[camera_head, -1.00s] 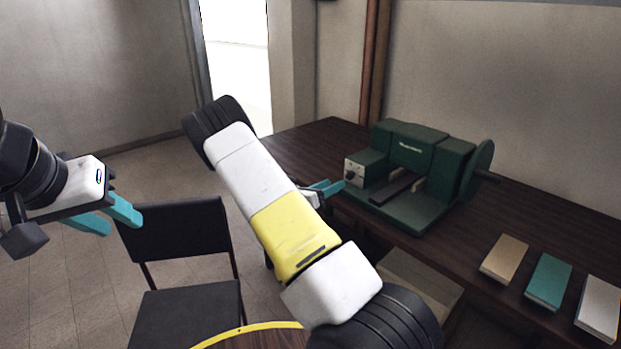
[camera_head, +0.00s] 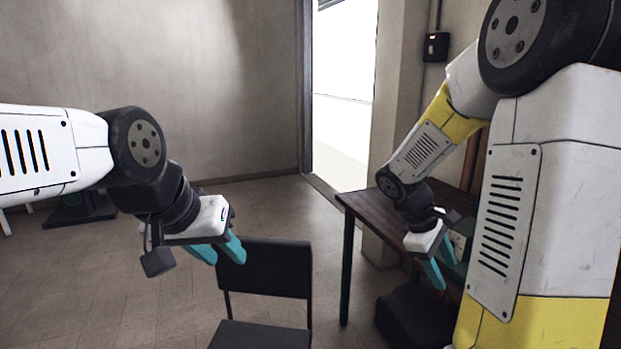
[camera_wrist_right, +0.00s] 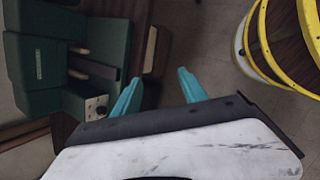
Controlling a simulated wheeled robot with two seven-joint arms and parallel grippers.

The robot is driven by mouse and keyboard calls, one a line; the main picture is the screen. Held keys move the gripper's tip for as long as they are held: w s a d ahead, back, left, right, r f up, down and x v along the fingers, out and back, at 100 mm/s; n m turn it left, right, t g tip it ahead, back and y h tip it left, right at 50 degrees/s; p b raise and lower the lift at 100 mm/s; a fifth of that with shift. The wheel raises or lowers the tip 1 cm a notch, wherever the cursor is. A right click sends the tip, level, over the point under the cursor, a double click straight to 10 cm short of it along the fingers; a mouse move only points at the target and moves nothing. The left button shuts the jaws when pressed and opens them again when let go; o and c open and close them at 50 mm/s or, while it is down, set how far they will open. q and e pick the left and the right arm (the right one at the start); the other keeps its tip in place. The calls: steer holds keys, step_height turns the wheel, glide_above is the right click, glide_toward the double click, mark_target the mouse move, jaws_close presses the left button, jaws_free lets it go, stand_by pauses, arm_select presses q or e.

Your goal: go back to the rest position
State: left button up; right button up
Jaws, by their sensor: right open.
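My left gripper (camera_head: 218,250) hangs at the left-centre of the head view, its teal fingers apart with nothing between them. It is in front of and above the black chair's backrest. My right gripper (camera_head: 434,268) points downward near the wooden table at the right of the head view. In the right wrist view its two teal fingers (camera_wrist_right: 160,92) are spread, and the space between them is empty. My right arm hides much of the table and the green machine.
A black chair (camera_head: 265,270) stands below my left gripper. The dark wooden table (camera_head: 358,204) is beside my right arm. The green machine (camera_wrist_right: 38,68) shows in the right wrist view, opposite a yellow-rimmed round object (camera_wrist_right: 262,50). Open floor (camera_head: 120,270) lies at left.

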steer(key=s+a+r+m+t+y, duration=0.6)
steer(key=s+a+r+m+y, duration=0.2)
steer(key=s+a+r, duration=0.4)
steer(key=a, duration=0.2)
steer(key=shift+a+r, duration=0.35)
